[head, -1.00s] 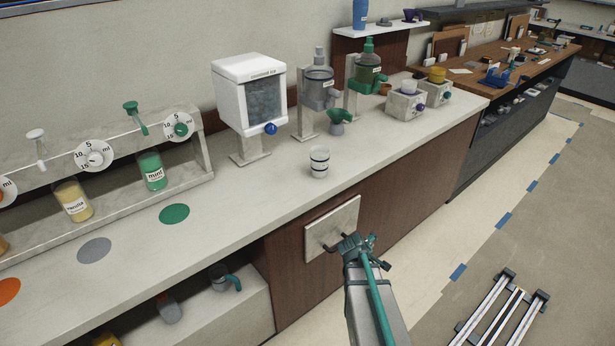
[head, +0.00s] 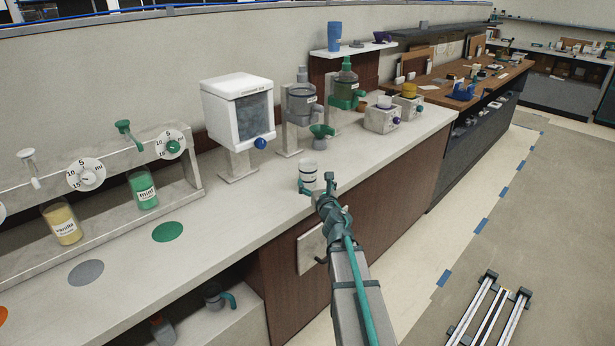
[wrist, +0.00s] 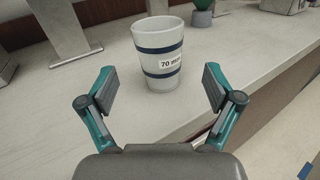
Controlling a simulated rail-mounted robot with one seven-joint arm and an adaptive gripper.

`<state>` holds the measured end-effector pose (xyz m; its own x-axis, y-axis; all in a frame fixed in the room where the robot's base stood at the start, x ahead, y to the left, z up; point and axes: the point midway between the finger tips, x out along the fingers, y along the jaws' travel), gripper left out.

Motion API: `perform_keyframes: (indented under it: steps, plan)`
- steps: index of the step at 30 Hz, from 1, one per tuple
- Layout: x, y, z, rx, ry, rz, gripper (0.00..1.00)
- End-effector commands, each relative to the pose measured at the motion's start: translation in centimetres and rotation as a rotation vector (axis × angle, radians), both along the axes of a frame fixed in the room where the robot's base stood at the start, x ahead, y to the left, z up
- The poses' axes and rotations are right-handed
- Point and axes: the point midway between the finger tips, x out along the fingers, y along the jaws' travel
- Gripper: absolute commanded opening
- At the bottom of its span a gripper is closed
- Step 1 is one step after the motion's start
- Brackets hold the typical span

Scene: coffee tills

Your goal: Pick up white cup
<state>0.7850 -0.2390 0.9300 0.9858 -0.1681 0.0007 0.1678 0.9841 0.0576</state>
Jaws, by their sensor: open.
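My gripper (head: 318,192) is just in front of the cup at the counter's front edge. In the wrist view my gripper (wrist: 159,90) has its two fingers spread wide, with the cup beyond and between them, apart from both.
The ice dispenser (head: 239,112) stands behind and left of the cup. Syrup bottles, including a mint one (head: 143,188), stand at left. The counter (head: 240,215) around the cup is clear.

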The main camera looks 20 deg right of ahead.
Motion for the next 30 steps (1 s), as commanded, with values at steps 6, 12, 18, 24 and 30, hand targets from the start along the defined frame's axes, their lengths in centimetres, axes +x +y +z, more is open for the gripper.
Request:
perform_keyframes:
  steps: [6,12,18,24,30]
  plan:
    - [3.3,-0.6,0.0,0.003,-0.001,0.000,0.90]
    - [4.2,-0.7,0.1,0.004,-0.001,-0.001,0.90]
    - [6.9,-1.1,0.2,0.005,0.000,-0.002,0.90]
    - [8.7,-1.4,0.1,0.005,0.000,-0.002,0.90]
    - [8.7,-1.3,0.1,0.005,0.000,-0.002,0.90]
